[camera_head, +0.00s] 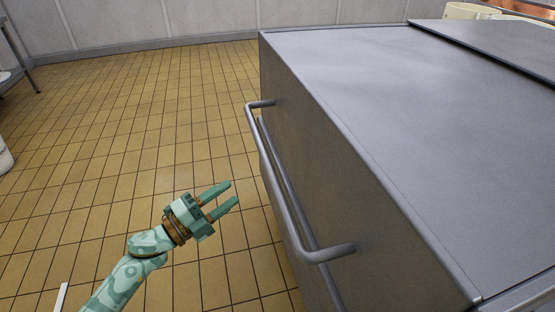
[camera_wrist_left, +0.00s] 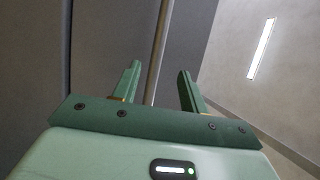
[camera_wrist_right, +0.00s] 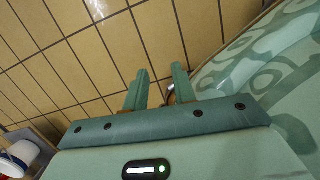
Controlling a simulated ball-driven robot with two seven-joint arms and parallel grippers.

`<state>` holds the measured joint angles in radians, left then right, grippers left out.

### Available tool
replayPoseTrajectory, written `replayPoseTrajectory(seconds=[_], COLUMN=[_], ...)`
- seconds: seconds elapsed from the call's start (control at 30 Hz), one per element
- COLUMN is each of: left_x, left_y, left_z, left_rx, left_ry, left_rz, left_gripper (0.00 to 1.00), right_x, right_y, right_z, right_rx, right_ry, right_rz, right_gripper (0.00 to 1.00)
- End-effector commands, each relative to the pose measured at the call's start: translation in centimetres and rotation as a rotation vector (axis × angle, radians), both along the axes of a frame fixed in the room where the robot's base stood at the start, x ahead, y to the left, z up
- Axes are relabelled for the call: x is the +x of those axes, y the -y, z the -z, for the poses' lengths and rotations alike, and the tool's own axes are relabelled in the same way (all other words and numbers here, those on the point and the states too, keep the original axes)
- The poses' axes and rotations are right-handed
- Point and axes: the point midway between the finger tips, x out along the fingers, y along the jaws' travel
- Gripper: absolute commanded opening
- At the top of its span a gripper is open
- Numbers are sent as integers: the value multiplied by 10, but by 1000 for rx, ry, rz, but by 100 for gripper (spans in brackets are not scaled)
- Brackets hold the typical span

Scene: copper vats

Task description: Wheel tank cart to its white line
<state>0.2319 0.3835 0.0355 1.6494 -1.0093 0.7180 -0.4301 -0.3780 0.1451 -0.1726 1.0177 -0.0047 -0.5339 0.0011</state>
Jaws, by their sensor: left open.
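The tank cart (camera_head: 400,110) is a large grey metal box on the right of the head view. A tubular handle (camera_head: 279,200) runs along its left side. My left gripper (camera_head: 232,193) is open and empty, just left of the handle and apart from it, fingers pointing towards it. In the left wrist view the handle bar (camera_wrist_left: 158,60) passes between the fingers (camera_wrist_left: 159,75) in line of sight. A short white strip (camera_head: 61,298), perhaps the white line, shows at the lower left. My right gripper (camera_wrist_right: 161,80) is open and empty over the floor. The cart's wheels are hidden.
The yellow tiled floor (camera_head: 130,110) is clear left of the cart. A pale wall (camera_head: 110,22) closes the back. A white container (camera_head: 4,155) and a dark table leg (camera_head: 22,60) stand at the left edge. A white and blue vessel (camera_wrist_right: 22,152) shows in the right wrist view.

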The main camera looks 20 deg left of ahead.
Motion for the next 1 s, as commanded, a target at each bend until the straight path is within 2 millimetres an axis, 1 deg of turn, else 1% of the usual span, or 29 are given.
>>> replayPoseTrajectory(seconds=[0.17, 0.4, 0.5, 0.6, 0.7, 0.8, 1.0], left_x=[31, 82, 100, 113, 121, 125, 126], left_y=[20, 53, 64, 73, 78, 81, 82], left_z=[-3, -14, -18, -21, -24, -25, -26], left_rx=[-2, -3, -4, -4, -3, -5, -4], left_ry=[0, -2, -2, -4, -3, -5, -4], left_rz=[0, 0, -1, -2, -2, -3, -3], left_gripper=[43, 43, 43, 43, 43, 43, 43], right_x=[26, 72, 89, 102, 111, 115, 117], right_y=[-3, -7, -7, -7, -7, -7, -7], right_z=[-1, -13, -20, -26, -31, -34, -36], right_rx=[-7, -29, -39, -49, -56, -61, -61], right_ry=[19, 55, 69, 80, 87, 90, 93], right_rz=[-32, -90, -110, -125, -135, -140, -142], right_gripper=[26, 26, 26, 26, 26, 26, 26])
